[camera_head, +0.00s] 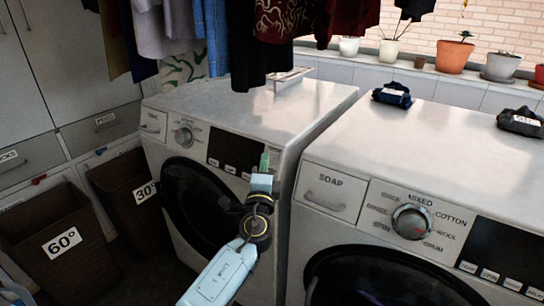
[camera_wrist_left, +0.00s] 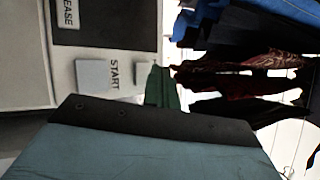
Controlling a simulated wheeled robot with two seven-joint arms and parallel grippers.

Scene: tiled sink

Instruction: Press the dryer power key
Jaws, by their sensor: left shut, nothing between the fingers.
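The left machine (camera_head: 250,105), white with a dial (camera_head: 184,135), has a dark display (camera_head: 232,152) and a row of small keys below it. My left gripper (camera_head: 264,162) is shut and empty, its green fingertips in front of the right end of this panel. In the left wrist view the picture is turned sideways. The green fingertips (camera_wrist_left: 161,86) are close to a small grey key (camera_wrist_left: 127,73), partly covered by them. A larger grey key (camera_wrist_left: 94,75) beside the word START is clear of them. I cannot tell whether the fingertips touch the panel. My right gripper is out of view.
A second white machine (camera_head: 420,130) with a SOAP drawer (camera_head: 331,190) stands close on the right. Clothes (camera_head: 290,25) hang above the left machine. Laundry baskets marked 60° (camera_head: 62,245) and 30° (camera_head: 125,195) stand at left.

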